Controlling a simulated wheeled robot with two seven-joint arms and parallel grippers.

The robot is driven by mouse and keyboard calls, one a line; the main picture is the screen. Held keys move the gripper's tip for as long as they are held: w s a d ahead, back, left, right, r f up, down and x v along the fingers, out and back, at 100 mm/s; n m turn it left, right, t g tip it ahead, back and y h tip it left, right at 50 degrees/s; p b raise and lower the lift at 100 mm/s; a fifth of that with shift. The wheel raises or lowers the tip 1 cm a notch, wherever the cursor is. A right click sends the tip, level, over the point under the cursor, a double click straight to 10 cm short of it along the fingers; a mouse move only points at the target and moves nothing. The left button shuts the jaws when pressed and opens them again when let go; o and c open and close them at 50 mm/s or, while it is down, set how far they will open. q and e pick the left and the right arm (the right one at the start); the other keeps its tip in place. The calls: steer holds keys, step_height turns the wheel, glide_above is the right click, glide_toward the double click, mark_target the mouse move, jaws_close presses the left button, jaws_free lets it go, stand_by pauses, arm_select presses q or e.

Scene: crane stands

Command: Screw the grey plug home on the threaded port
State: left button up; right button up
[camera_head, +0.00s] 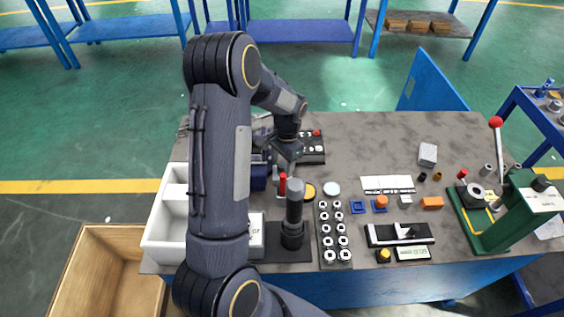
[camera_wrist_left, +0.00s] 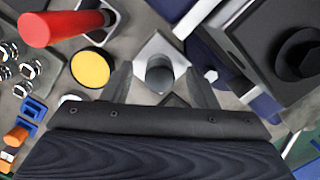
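My left gripper (camera_head: 287,160) reaches down over the left part of the table. In the left wrist view its two fingers (camera_wrist_left: 160,88) stand apart on either side of a grey round plug (camera_wrist_left: 159,74), with a gap showing on both sides. The plug sits over a light metal square block (camera_wrist_left: 150,48). The threaded port is not seen clearly; I cannot tell how far the plug is on it. In the head view my left arm and gripper hide the plug. My right gripper is not in view.
A red-handled valve (camera_wrist_left: 48,28) and a yellow disc (camera_wrist_left: 90,68) stand close to the left gripper. A dark block with a round knob (camera_wrist_left: 298,55) is on the other side. A white bin (camera_head: 165,225) and nut tray (camera_head: 328,255) stand nearby. The table's back middle is clear.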

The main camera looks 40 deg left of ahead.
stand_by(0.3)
arm_select(q)
steer(key=shift+w+d+r+p, duration=0.1)
steer(key=shift+w+r+p, duration=0.05)
steer(key=shift+r+p, duration=0.95)
steer(key=shift+w+r+p, duration=0.15)
steer(key=shift+r+p, duration=0.6)
steer(key=shift+r, duration=0.65)
step_height(320, 180, up, 8)
steer(key=w, duration=0.1)
steer(key=shift+f, duration=0.15)
steer(key=shift+d, duration=0.1)
